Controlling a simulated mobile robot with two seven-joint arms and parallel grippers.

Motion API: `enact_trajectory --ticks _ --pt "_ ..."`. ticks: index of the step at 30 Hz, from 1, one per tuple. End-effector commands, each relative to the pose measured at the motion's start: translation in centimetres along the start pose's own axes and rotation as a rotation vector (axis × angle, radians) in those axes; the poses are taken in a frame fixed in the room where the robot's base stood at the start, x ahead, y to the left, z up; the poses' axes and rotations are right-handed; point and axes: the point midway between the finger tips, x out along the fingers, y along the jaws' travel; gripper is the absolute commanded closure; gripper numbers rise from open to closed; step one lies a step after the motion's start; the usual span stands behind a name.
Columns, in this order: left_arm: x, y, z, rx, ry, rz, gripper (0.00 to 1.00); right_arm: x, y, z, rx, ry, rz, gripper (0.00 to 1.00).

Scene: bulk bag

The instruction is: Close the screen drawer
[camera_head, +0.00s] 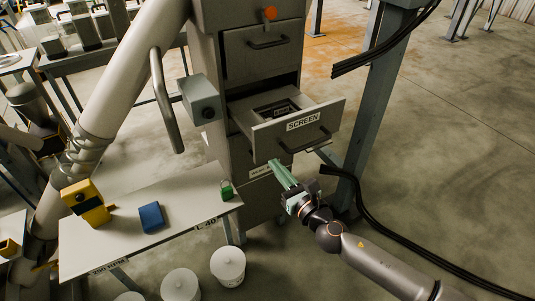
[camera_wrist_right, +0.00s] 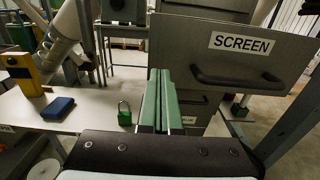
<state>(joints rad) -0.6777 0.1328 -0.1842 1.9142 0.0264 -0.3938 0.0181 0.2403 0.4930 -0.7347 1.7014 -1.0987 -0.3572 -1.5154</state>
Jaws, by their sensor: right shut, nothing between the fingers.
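The screen drawer (camera_head: 300,126), a grey drawer with a white SCREEN label and a dark bar handle (camera_head: 308,143), stands pulled out of the tall grey cabinet (camera_head: 225,150). Its inside shows from above, with a dark framed item in it. My right gripper (camera_head: 275,164) has green fingers and is shut and empty, with its tips by the lower left part of the drawer front. In the right wrist view the fingers (camera_wrist_right: 158,75) overlap the left end of the drawer front (camera_wrist_right: 225,52), left of the handle. I cannot tell if they touch it. My left gripper is not in view.
A low table (camera_head: 150,233) at left holds a yellow device (camera_head: 86,203), a blue block (camera_head: 151,217) and a green padlock (camera_head: 226,190). White buckets (camera_head: 228,265) stand in front. A steel post (camera_head: 367,110) and black cables (camera_head: 370,215) stand right of the drawer.

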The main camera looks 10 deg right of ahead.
Motion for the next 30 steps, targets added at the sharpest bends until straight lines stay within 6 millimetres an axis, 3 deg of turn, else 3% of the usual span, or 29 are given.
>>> enact_trajectory --ticks 3,9,30 --pt "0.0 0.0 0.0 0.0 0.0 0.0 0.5 2.3 0.1 0.0 0.001 -0.001 0.001 1.0" --pt "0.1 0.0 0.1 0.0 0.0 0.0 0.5 4.4 0.0 0.0 0.0 0.0 0.001 1.0" --pt "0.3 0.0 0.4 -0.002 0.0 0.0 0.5 6.1 0.0 -0.1 0.0 -0.001 0.001 1.0"
